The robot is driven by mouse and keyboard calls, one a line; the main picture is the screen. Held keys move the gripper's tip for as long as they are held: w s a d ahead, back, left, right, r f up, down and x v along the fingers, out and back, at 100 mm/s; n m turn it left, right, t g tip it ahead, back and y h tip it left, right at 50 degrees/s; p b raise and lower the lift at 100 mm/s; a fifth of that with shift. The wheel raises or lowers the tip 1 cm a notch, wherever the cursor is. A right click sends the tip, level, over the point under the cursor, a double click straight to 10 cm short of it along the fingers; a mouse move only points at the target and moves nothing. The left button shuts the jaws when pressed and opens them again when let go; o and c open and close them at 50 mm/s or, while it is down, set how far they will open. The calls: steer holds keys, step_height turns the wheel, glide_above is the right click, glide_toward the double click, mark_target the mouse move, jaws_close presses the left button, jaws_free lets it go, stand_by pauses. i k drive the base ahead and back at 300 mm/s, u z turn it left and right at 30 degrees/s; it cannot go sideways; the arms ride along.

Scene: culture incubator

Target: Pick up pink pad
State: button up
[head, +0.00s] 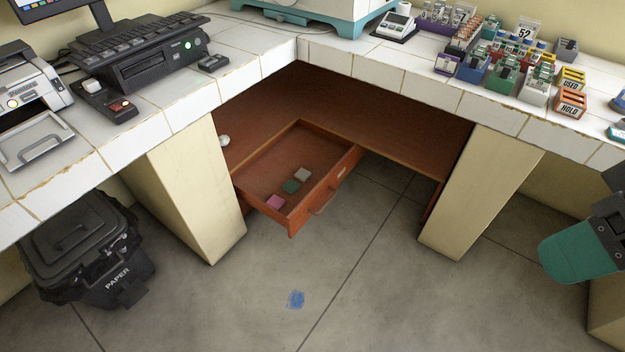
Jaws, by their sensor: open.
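The pink pad (275,202) is a small flat square. It lies in the open wooden drawer (296,222), close to the drawer's front left corner. A green pad (291,186) and a pale grey pad (303,174) lie in a row behind it, apart from it. Nothing covers the pink pad. A dark and teal part, which looks like a piece of my arm, shows at the right edge, well away from the drawer. No gripper fingers can be made out.
The drawer juts out under the corner of the tiled counter (440,88), between two cream supports (195,190) (478,190). A black paper bin (118,290) stands at the left. The grey floor in front is clear apart from a flat blue mark (296,299).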

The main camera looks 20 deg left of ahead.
mark_target(275, 202)
steer(key=u, duration=0.05)
steer(key=i, duration=1.1)
steer(key=u, duration=1.05)
steer(key=i, duration=1.05)
steer(key=u, duration=0.8)
